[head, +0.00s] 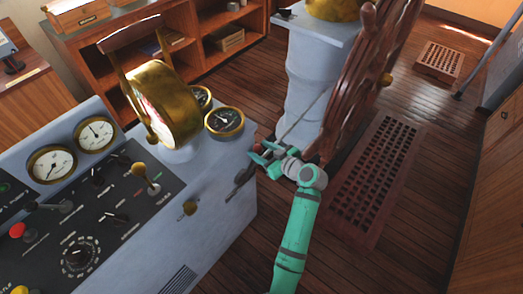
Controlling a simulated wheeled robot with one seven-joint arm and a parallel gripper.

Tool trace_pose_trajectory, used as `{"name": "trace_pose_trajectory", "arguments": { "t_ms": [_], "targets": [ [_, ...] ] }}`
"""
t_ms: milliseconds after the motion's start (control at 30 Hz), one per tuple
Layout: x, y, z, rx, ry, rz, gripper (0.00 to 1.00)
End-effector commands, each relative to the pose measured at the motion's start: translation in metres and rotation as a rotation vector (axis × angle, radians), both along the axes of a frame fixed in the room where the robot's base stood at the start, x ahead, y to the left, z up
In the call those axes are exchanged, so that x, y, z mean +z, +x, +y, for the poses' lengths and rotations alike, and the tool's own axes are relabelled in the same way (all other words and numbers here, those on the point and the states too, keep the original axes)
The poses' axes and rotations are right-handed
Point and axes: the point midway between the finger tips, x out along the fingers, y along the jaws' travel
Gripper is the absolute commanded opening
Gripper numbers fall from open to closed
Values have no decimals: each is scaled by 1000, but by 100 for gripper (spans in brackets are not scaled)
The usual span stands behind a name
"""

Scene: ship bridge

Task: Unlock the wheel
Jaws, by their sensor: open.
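The ship's wheel (352,85) is dark reddish wood with spokes, standing upright and seen nearly edge-on at the upper right. It is mounted on a pale blue-grey pedestal (305,75). My gripper (256,156), green and grey, is open and appears empty. In the picture it lies left of the wheel's lower rim and beside the console's right side. A thin grey rod (306,114) slants up from near the gripper in front of the pedestal. I cannot tell whether the gripper touches it. No part can clearly be identified as the wheel's lock.
A blue-grey console (225,240) with gauges, levers and a brass telegraph (163,100) stands at left. A dark handle (240,184) and brass knob (190,208) are on its side. A wooden floor grating (376,170) lies right of the wheel. Shelves stand behind.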

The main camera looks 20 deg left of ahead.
Motion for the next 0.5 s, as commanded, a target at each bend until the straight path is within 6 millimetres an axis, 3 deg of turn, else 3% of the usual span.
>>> {"name": "trace_pose_trajectory", "arguments": {
  "t_ms": [133,333,500],
  "targets": [
    [0,0,0,1,0,0,47],
    [0,0,0,1,0,0,0],
    [0,-1,0,0,-1,-2,0]
  ]
}}
